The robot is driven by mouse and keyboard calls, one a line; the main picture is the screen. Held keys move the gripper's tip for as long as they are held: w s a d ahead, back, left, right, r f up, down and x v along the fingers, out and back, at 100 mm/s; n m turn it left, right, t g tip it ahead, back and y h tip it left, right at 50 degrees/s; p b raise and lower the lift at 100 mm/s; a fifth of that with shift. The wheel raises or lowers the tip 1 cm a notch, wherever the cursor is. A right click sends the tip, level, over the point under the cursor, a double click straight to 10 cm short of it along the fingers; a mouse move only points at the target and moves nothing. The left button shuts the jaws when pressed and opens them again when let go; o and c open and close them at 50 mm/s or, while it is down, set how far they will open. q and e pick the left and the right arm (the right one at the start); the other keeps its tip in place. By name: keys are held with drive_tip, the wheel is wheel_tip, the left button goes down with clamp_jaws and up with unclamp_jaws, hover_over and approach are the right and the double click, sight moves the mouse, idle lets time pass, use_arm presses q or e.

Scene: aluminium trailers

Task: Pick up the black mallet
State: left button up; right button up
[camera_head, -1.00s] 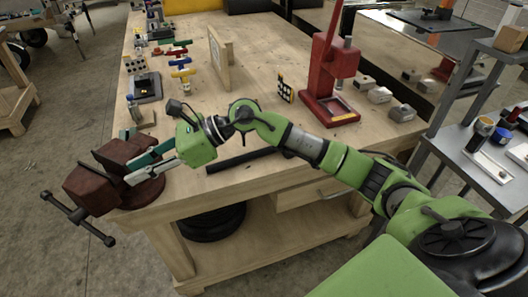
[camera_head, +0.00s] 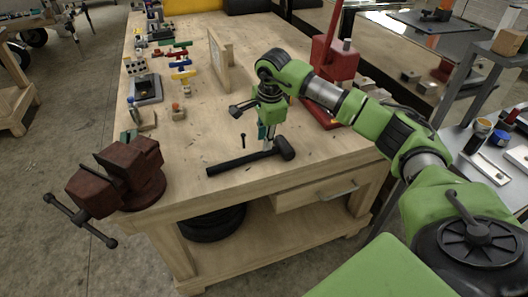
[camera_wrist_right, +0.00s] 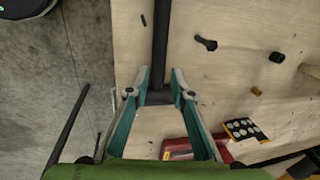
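The black mallet (camera_head: 235,162) lies flat on the wooden workbench near its front edge, handle to the left and head to the right. My right gripper (camera_head: 266,146) points down over the mallet, close to its head. In the right wrist view, my right gripper (camera_wrist_right: 160,74) is open, with one finger on each side of the mallet (camera_wrist_right: 160,40) near where handle meets head. A gap shows between handle and fingers. In the head view the gripper partly hides the mallet's neck. My left gripper is not in view.
A rusty red vise (camera_head: 130,172) is at the bench's left front corner. A red press (camera_head: 333,60) stands behind my right arm. A bolt (camera_head: 243,140) lies just behind the mallet. A wooden board (camera_head: 220,62) stands further back.

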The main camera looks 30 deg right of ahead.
sight(248, 159)
drive_tip(key=shift+w+f, duration=0.1)
drive_tip(key=shift+f, duration=0.55)
drive_tip(key=shift+f+p, duration=0.3)
drive_tip(key=shift+p, duration=0.05)
drive_tip(key=f, duration=0.1)
drive_tip(key=f+p, duration=0.1)
drive_tip(key=f, duration=0.1)
drive_tip(key=shift+w+d+f+p, duration=0.2)
drive_tip(key=shift+w+f+p, duration=0.1)
drive_tip(key=shift+w+f, duration=0.15)
drive_tip(key=shift+f, duration=0.35)
drive_tip(key=shift+r, duration=0.1)
clamp_jaws()
